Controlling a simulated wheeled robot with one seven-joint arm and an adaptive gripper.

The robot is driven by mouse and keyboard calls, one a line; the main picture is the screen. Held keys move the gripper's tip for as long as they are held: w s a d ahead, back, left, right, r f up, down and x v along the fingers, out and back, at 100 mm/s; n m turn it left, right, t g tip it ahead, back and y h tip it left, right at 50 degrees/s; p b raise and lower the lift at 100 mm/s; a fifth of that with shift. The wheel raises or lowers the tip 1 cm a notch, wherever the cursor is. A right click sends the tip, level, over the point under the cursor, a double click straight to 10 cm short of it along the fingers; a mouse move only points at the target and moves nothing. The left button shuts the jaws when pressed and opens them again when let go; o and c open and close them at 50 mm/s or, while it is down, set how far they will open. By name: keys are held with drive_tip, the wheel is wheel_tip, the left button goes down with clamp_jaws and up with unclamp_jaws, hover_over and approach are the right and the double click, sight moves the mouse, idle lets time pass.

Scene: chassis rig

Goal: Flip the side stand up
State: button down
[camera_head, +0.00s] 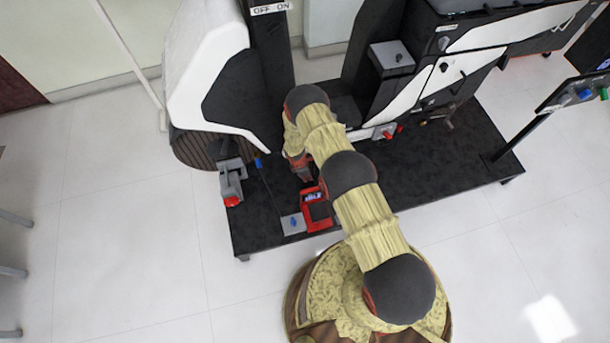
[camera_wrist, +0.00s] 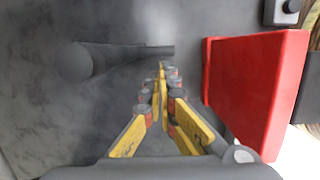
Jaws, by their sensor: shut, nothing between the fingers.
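A dark grey rounded bar (camera_wrist: 120,57), which looks like the side stand, lies across the upper left of the wrist view, with a thick round left end and a thinner right end. My gripper (camera_wrist: 162,75) is shut and empty. Its yellow fingers point up the picture, with the tips close below the bar's right end. I cannot tell if they touch it. In the head view my own arm covers the gripper's fingers and the bar.
A red box (camera_wrist: 258,88) stands close right of my fingers in the wrist view. In the head view, a red device (camera_head: 317,212) and a grey plate (camera_head: 293,224) sit at the front of the black platform (camera_head: 262,232). A white-and-black panel (camera_head: 208,75) rises at left.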

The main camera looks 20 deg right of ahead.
drive_tip(key=shift+d+f, duration=0.2)
drive_tip(key=shift+f, duration=0.75)
